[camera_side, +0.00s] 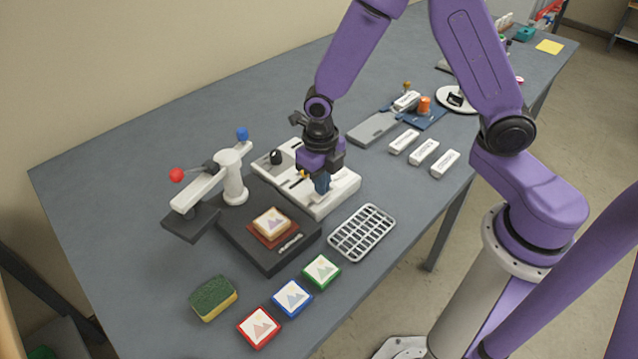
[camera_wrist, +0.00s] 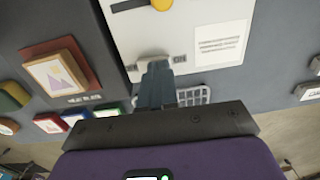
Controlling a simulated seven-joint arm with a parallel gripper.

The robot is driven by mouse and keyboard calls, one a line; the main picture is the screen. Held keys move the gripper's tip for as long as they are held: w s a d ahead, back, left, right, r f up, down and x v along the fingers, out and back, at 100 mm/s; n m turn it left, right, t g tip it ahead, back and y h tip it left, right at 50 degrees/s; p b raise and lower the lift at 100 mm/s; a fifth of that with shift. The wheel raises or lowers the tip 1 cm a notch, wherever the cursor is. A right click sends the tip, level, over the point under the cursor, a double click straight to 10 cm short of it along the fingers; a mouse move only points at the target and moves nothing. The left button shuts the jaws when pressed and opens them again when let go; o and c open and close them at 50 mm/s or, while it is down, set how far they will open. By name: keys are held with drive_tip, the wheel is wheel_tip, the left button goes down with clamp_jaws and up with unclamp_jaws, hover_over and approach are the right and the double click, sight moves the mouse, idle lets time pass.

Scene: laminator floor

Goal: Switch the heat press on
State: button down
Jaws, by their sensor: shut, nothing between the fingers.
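The heat press has a dark base (camera_side: 268,262) and a white upper arm (camera_side: 205,190) with a red ball (camera_side: 176,174) at its end, swung off to the left of the base. A white control box (camera_side: 340,196) lies behind the base and also fills the upper middle of the wrist view (camera_wrist: 205,22). My gripper (camera_side: 322,186) is shut and empty, its tips down over the box's front part. In the wrist view, the tips (camera_wrist: 155,72) cover part of a pale switch (camera_wrist: 150,60) beside an ON mark. I cannot tell whether they touch it.
A framed picture tile (camera_side: 271,222) sits on the press base. A wire rack (camera_side: 362,232), several coloured tiles (camera_side: 292,298) and a sponge (camera_side: 212,297) lie in front. White blocks (camera_side: 424,152) lie to the right. The table's left part is clear.

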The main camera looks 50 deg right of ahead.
wheel_tip(320, 180, up, 14)
drive_tip(key=a, duration=0.2)
idle(0.6)
drive_tip(key=s+d+m, duration=0.4)
drive_tip(key=s+m, duration=0.7)
drive_tip(key=m, duration=0.1)
drive_tip(key=s+d+m, duration=0.4)
drive_tip(key=s+m, duration=0.7)
drive_tip(key=n+h, duration=0.1)
drive_tip(key=n, duration=2.2)
hover_over(317, 197)
drive_tip(key=f, duration=0.4)
drive_tip(key=d+f, duration=0.1)
drive_tip(key=f, duration=0.4)
drive_tip(key=d+f, duration=0.1)
drive_tip(key=f, duration=0.4)
